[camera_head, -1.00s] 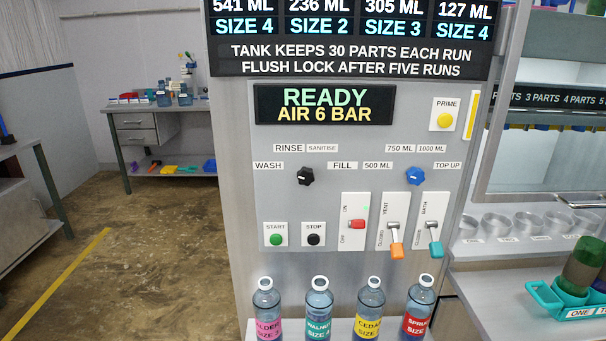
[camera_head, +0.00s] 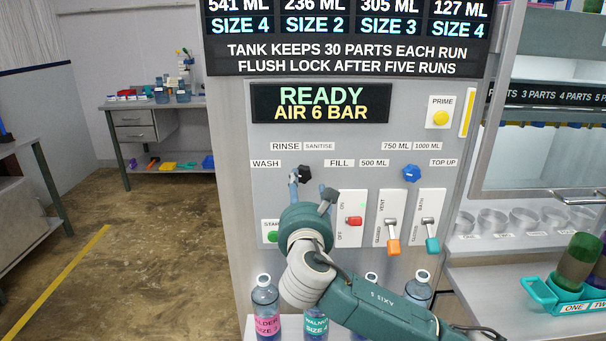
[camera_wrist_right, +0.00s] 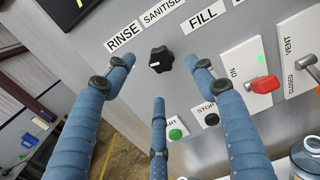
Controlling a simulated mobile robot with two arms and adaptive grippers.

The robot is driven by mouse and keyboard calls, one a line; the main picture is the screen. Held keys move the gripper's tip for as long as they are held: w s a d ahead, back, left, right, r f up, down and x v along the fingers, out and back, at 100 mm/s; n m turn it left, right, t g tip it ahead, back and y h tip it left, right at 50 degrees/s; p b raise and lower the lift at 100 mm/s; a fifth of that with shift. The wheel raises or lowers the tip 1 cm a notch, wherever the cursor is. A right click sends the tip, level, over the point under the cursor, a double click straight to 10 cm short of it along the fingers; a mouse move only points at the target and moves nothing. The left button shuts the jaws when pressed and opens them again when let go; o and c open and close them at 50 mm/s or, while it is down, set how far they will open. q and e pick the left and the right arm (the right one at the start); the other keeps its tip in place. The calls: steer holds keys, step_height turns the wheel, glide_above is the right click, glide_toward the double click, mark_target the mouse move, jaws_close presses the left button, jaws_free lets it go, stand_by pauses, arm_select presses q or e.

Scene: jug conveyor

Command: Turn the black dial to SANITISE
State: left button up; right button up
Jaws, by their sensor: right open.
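The black dial (camera_head: 304,173) is on the grey control panel, below the RINSE (camera_head: 286,146) and SANITISE (camera_head: 319,146) labels and between WASH (camera_head: 267,163) and FILL (camera_head: 339,163). In the right wrist view the dial (camera_wrist_right: 161,60) shows a small white mark on its left side; the exact setting is hard to tell. My right gripper (camera_head: 309,184) is open in front of the panel, partly overlapping the dial. In the wrist view its blue fingers (camera_wrist_right: 163,72) spread around the dial's outline without visibly gripping it. My left gripper is not in view.
START and STOP buttons lie below. Labelled bottles (camera_head: 265,305) stand underneath, partly hidden by my right arm.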

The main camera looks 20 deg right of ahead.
mark_target(303, 174)
steer(key=p+x, duration=0.1)
steer(key=x, duration=0.8)
steer(key=shift+w+f, duration=0.15)
steer(key=shift+w, duration=0.05)
steer(key=shift+c, duration=0.5)
steer(key=c, duration=0.8)
steer(key=shift+c, duration=1.2)
